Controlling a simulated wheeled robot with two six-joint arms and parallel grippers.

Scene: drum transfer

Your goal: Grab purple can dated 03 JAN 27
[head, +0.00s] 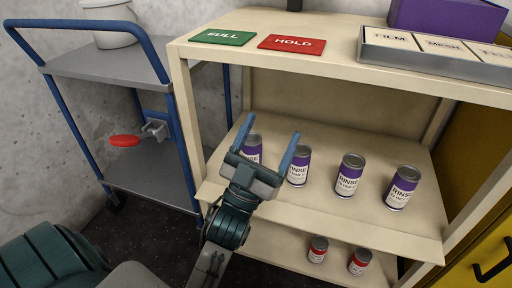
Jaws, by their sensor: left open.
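Several purple-and-white cans marked RINSE stand upright in a row on the cream shelf unit's middle shelf. They are a far-left can (252,147), a second can (299,166), a third can (349,175) and a far-right can (402,187). A smaller line is printed under RINSE, but I cannot read any date for certain. My left gripper (270,138) is open in front of the two left cans. Its fingers point toward the shelf, and it partly covers the far-left can. I see nothing held in it. My right gripper is not in view.
Red-and-white cans (318,249) stand on the lower shelf. The unit's top holds a green FULL card (224,37), a red HOLD card (291,43), a labelled tray (370,53) and a purple box (447,18). A blue-framed cart (110,65) stands left; a yellow cabinet (490,240) is right.

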